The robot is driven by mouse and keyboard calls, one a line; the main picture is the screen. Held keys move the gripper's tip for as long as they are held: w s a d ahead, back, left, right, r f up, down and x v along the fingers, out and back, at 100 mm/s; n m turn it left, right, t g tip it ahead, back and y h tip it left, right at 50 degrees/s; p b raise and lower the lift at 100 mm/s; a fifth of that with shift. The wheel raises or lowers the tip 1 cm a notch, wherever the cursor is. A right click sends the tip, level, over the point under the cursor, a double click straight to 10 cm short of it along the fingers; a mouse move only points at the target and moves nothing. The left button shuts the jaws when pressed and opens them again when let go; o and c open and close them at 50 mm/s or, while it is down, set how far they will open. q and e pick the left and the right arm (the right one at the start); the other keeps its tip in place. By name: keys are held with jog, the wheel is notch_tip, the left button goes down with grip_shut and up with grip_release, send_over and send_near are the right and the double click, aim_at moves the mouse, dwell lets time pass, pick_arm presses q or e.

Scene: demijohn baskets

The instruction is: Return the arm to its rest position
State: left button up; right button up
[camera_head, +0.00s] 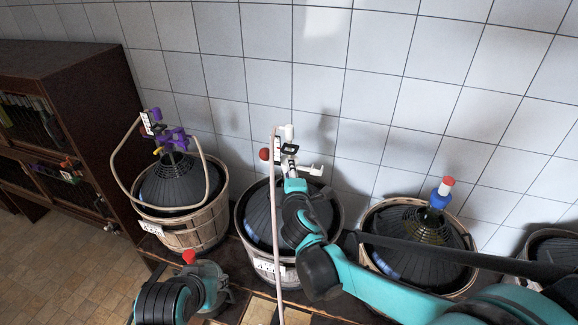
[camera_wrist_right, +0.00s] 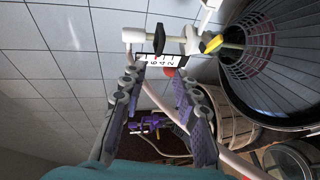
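My right arm comes in from the right in the head view, and its gripper (camera_head: 293,180) is at the neck of the middle demijohn (camera_head: 262,214), just below a white valve (camera_head: 287,150). In the right wrist view my right gripper (camera_wrist_right: 160,78) has its two fingers apart. The white valve (camera_wrist_right: 150,37) and a numbered tag (camera_wrist_right: 162,61) are just beyond the fingertips. A pale hose runs past the fingers; contact cannot be told. Part of my left arm (camera_head: 165,300) shows at the bottom left of the head view; its fingers cannot be made out.
The left demijohn (camera_head: 172,182) has a purple valve (camera_head: 172,138) and hose. The right demijohn (camera_head: 415,235) has a blue and red cap (camera_head: 440,193). All stand in baskets before a tiled wall. A dark cabinet (camera_head: 95,95) is at the left. Floor shows at lower left.

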jog(key=shift+s, duration=0.15)
dwell(0.3)
jog(key=s+d+f+m+g+h+b, duration=0.25)
jog(key=s+d+f+m, duration=0.2)
jog(key=d, duration=0.25)
jog(key=s+d+f+m+g+h+b, duration=0.1)
jog(key=s+d+f+m+b, duration=0.35)
jog(key=s+d, duration=0.2)
jog(key=s+d+f+m+g+y+b, duration=0.1)
jog(key=s+f+m, duration=0.3)
jog(key=s, duration=0.4)
jog(key=s+d+f+m+g+y+b, duration=0.1)
jog(key=s+d+f+m+g+b, duration=0.2)
jog(key=s+f, duration=0.4)
jog(key=shift+s+m+g+b, duration=0.35)
jog(key=shift+s+m+g, duration=0.1)
jog(key=shift+s+m, duration=0.5)
